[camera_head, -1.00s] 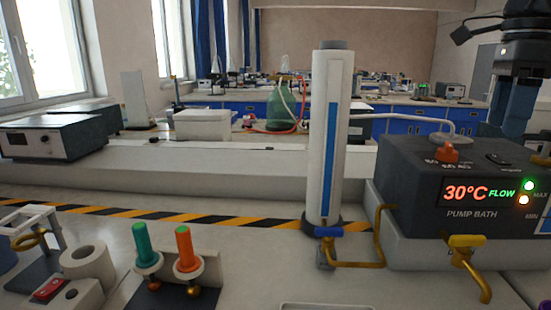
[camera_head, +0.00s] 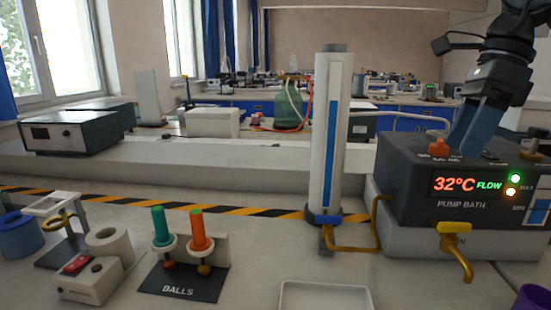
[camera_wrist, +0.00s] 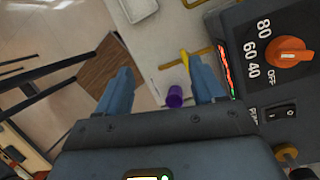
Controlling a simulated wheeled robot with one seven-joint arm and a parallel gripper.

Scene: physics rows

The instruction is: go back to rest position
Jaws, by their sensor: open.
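My gripper (camera_head: 464,146) has dark blue fingers and is at the right in the head view, by the top of the dark pump bath (camera_head: 400,200). In the wrist view my gripper (camera_wrist: 162,80) has its fingers spread wide, with nothing between them. The bath's orange knob (camera_head: 438,147) is close to the fingers in the head view. In the wrist view this knob (camera_wrist: 288,53) is at the right, apart from the fingers. The bath display (camera_head: 468,185) reads 32°C FLOW, beside a green and an orange light.
A tall white column (camera_head: 333,140) stands left of the bath. A yellow tap (camera_head: 455,245) juts from the bath's front. A purple cup (camera_head: 533,298) and a white tray (camera_head: 325,296) are near the front edge. A BALLS stand (camera_head: 185,283) is at the left.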

